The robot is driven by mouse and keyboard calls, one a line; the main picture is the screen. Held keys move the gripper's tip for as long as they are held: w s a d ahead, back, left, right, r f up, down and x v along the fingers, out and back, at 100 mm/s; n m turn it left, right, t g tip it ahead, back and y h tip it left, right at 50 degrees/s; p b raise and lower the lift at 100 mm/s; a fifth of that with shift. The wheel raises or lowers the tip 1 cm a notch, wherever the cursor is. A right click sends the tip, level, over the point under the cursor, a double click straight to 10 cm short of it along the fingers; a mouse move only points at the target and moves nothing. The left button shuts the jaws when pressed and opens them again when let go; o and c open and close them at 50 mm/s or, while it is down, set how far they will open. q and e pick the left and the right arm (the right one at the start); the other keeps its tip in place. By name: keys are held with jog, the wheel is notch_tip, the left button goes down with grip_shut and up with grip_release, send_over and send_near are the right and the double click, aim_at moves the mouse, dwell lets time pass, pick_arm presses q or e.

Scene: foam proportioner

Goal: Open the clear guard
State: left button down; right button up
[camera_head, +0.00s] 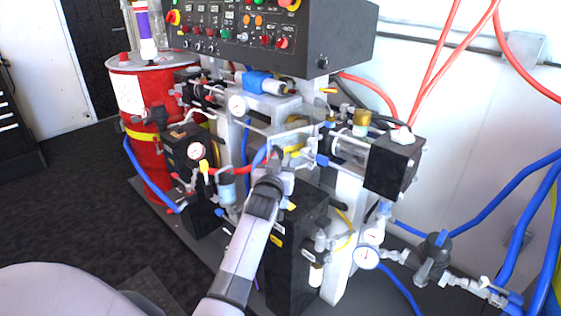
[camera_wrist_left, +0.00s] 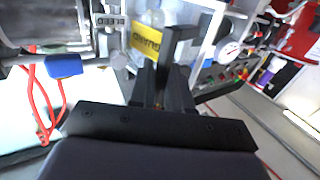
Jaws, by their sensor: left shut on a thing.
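My left gripper (camera_head: 279,162) reaches up from the bottom of the head view to the middle of the machine. In the left wrist view its black fingers (camera_wrist_left: 168,72) are closed together at the edge of the clear guard, which bears a yellow GUARD label (camera_wrist_left: 146,39). The guard's see-through sheet is hard to make out, and the gripper and arm hide part of it in the head view. How far the guard is swung cannot be told. My right gripper is not in view.
A black control panel (camera_head: 270,28) with buttons overhangs the machine. A red drum (camera_head: 142,92) stands at left. Black pump blocks (camera_head: 393,162), gauges (camera_head: 366,257) and blue hoses (camera_head: 508,205) crowd the right. Dark open floor (camera_head: 70,205) lies at left.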

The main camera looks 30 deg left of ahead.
pick_arm(q)
jog(key=shift+w+d+r, duration=0.15)
jog(key=shift+d+r, duration=0.15)
jog(key=c, duration=1.2)
grip_release()
jog(key=shift+c, duration=0.2)
jog(key=shift+o, duration=0.3)
jog(key=shift+w+f, duration=0.1)
jog(key=shift+w, duration=0.05)
jog(key=shift+f, duration=0.1)
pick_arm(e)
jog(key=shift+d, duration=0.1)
